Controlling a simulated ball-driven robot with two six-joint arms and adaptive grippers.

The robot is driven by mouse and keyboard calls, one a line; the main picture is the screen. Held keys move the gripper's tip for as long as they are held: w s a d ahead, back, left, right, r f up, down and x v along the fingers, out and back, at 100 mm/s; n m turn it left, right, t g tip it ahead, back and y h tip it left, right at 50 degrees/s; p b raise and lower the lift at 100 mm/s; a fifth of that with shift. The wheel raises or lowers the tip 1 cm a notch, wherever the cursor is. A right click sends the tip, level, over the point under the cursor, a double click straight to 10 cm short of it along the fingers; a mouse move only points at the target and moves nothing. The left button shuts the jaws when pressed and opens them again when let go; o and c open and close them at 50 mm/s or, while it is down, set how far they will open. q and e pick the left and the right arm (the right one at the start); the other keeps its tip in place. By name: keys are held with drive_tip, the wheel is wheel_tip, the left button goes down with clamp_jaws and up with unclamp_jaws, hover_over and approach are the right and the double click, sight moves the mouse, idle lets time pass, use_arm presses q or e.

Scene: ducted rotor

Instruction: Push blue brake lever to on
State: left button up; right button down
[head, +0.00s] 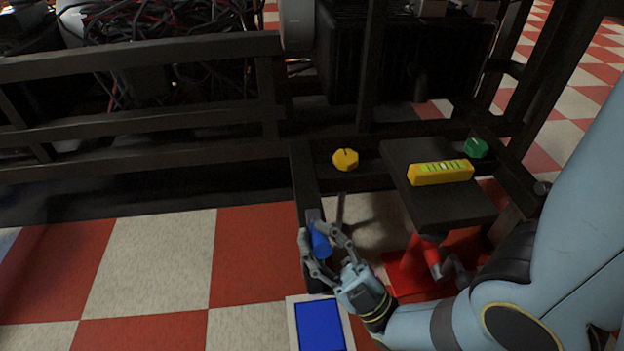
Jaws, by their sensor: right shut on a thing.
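The blue brake lever (320,241) is at the left side of the dark frame, near its lower corner. My right gripper (322,247) is around the lever, with its fingers on both sides, and is shut on it. The fingers partly hide the lever, and I see no on or off marking. My left gripper is not in view.
A yellow knob (345,160) and a green knob (476,148) sit on the dark frame (303,172). A yellow level (440,173) lies on a dark plate above a red jack (411,270). A blue panel with a white border (321,325) lies below the gripper. Checkered floor is clear at left.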

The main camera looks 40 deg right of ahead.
drive_tip(key=shift+s+d+f, duration=0.25)
drive_tip(key=shift+s, duration=0.05)
drive_tip(key=shift+n, duration=0.3)
drive_tip(key=c, duration=1.2)
unclamp_jaws()
drive_tip(key=shift+o, duration=0.7)
drive_tip(key=shift+w+a+r, duration=0.1)
drive_tip(key=shift+a, duration=0.1)
drive_tip(key=shift+r, duration=5)
